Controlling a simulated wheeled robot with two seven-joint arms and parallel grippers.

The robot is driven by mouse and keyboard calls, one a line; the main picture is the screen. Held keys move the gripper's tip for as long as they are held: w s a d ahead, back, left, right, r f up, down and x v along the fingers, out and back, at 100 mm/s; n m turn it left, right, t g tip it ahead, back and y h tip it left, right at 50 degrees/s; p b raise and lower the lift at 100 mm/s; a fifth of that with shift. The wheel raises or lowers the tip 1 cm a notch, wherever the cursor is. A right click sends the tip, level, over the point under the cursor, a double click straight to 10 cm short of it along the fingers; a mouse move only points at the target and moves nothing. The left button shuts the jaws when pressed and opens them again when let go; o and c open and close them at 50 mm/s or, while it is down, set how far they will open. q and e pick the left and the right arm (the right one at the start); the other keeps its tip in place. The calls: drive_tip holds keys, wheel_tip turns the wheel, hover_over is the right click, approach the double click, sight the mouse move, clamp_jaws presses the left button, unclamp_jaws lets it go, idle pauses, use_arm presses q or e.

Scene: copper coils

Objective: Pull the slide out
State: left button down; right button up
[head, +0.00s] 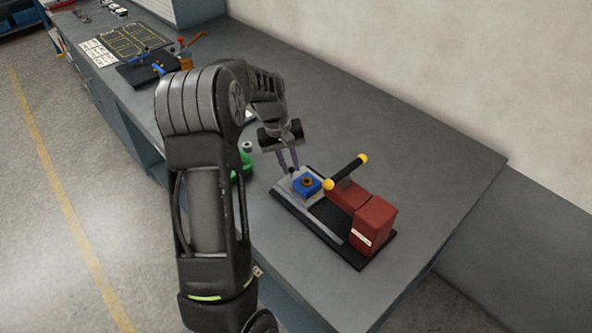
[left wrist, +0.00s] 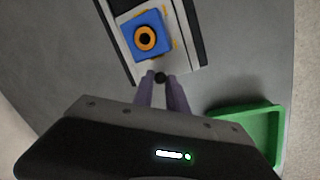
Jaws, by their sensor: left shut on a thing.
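The slide (head: 285,187) is a light grey plate on a black base at the left end of a red press-like device (head: 372,222). A blue block (head: 300,189) with an orange ring and dark centre sits on the slide; the blue block also shows in the left wrist view (left wrist: 138,32). My left gripper (head: 289,168) is shut on the slide's small black knob (left wrist: 160,77) at the slide's outer edge. The knob is mostly hidden by the fingers in the head view. My right gripper is not in view.
A black bar with yellow ball ends (head: 346,172) rises above the device. A green tray (left wrist: 245,130) lies beside my left gripper. Tools and a dark board (head: 147,68) lie farther back. The bench (head: 420,165) is clear to the right.

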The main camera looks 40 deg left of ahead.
use_arm(q)
drive_tip(key=shift+a+r, duration=0.15)
drive_tip(key=shift+a, duration=0.05)
drive_tip(key=c, duration=1.6)
unclamp_jaws()
drive_tip(key=shift+a, duration=0.15)
drive_tip(key=d+b+v, duration=0.1)
drive_tip(key=v, duration=0.6)
drive_tip(key=shift+a+r, duration=0.35)
drive_tip(key=shift+r, duration=0.05)
drive_tip(key=shift+s+f, duration=0.1)
drive_tip(key=shift+s, duration=0.05)
